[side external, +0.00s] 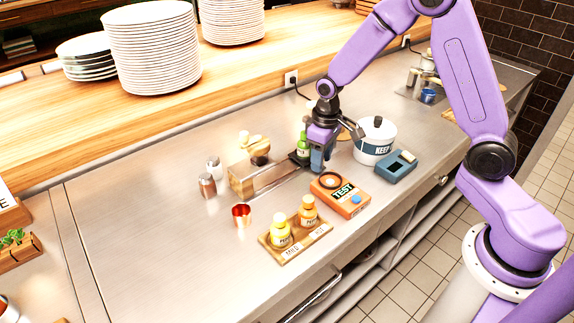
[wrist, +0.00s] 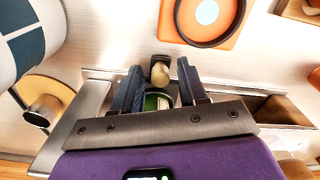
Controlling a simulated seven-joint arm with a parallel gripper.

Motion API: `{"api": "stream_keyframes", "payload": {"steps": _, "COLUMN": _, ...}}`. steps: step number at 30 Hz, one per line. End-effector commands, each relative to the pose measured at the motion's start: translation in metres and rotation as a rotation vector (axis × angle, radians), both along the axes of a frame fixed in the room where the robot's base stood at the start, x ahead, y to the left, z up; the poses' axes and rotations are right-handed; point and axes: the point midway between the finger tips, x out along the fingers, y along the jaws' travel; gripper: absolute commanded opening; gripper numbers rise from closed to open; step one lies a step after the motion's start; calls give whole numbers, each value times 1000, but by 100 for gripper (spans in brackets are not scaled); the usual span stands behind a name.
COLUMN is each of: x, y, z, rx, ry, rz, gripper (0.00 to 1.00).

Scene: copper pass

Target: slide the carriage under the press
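The carriage (side external: 299,158) is a small dark block at the right end of a metal track, carrying a green bottle (side external: 303,146). The bottle (wrist: 157,101) shows partly under my gripper in the wrist view, beside a pale knob (wrist: 160,74) on a dark post. My gripper (wrist: 161,66) is open, with one finger on each side of the knob and apparent gaps to both. In the side view my gripper (side external: 318,160) is low at the carriage and hides part of it. The press (side external: 259,150), with a dark head and wooden parts, stands at the track's left end.
An orange TEST device (side external: 341,194), a blue-grey box (side external: 397,167) and a white KEEP pot (side external: 375,141) stand close to my gripper.

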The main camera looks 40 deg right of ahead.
Motion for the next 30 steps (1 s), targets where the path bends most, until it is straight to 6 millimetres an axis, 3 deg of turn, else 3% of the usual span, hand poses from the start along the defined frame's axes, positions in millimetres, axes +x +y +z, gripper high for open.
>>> {"api": "stream_keyframes", "payload": {"steps": 1, "x": -1, "y": -28, "z": 0, "rx": -7, "ry": 12, "rz": -79, "gripper": 43}}
{"api": "stream_keyframes", "payload": {"steps": 30, "x": 4, "y": -21, "z": 60, "rx": 1, "ry": -7, "rz": -66, "gripper": 43}}
